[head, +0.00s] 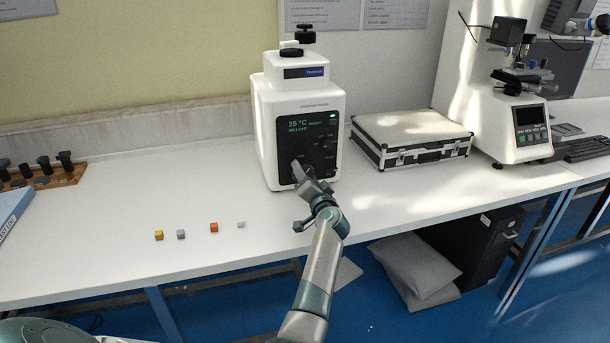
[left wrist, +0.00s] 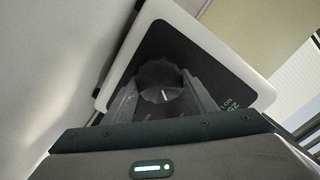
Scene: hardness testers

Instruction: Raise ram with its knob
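The white tester (head: 297,95) stands at the back of the bench with a black panel (head: 318,135) on its front. The panel reads 25 °C, ready and no load. My left gripper (head: 299,172) is at the lower left of this panel. In the left wrist view a round dark knob (left wrist: 160,78) with a short white mark lies between the two fingers of my left gripper (left wrist: 162,88). The fingers flank the knob closely, but I cannot tell whether they press on it. The ram is not clearly visible. My right gripper is not in view.
A silver case (head: 410,133) lies to the right of the tester, with another tester (head: 500,115) beyond it. Several small cubes (head: 214,227) lie on the bench (head: 110,215) at the front left. A wooden rack (head: 60,178) of dark pieces stands far left.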

